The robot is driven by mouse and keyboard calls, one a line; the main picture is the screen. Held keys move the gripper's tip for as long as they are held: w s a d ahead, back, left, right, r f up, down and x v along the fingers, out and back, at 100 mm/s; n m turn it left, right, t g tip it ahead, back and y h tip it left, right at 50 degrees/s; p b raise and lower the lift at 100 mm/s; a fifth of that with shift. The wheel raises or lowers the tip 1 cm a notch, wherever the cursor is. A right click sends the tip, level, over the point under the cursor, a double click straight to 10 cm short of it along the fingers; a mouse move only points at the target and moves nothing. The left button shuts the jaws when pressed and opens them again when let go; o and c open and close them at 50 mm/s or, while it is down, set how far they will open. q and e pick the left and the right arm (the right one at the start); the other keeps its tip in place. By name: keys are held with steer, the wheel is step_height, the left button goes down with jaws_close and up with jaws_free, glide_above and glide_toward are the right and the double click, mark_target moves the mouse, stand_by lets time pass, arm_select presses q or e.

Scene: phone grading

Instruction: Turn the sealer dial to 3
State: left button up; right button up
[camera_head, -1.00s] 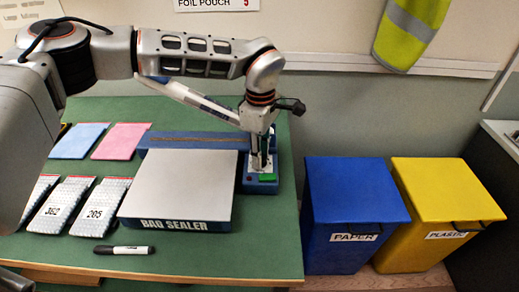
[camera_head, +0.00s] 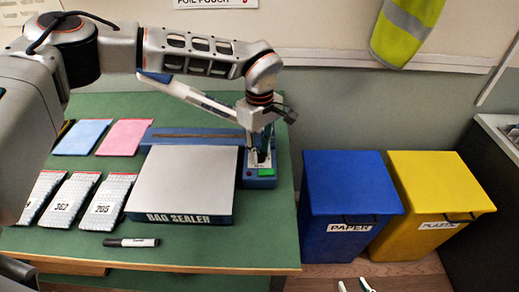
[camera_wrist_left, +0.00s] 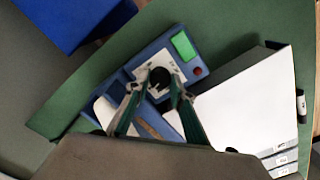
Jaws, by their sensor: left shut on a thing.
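The bag sealer (camera_head: 185,180) sits on the green table, with a blue control box (camera_head: 262,182) at its right end. The box bears a green button (camera_head: 267,172), and the button also shows in the left wrist view (camera_wrist_left: 184,46). The black sealer dial (camera_wrist_left: 160,80) stands on a white plate in the left wrist view; its setting is too small to read. My left gripper (camera_head: 260,160) points down over the box, and its fingertips (camera_wrist_left: 158,84) are shut on the dial from both sides. My right gripper (camera_head: 354,286) is open and empty at the bottom edge, off the table.
Three padded pouches (camera_head: 69,200), a blue pouch (camera_head: 82,137) and a pink pouch (camera_head: 124,137) lie left of the sealer. A black marker (camera_head: 131,242) lies in front. A blue paper bin (camera_head: 348,195) and a yellow plastic bin (camera_head: 436,195) stand right of the table.

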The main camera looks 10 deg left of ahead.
mark_target(260, 155)
arm_select(q)
steer(key=o, duration=0.8)
step_height(260, 155, up, 12)
steer(key=shift+s+f, duration=0.1)
stand_by(0.6)
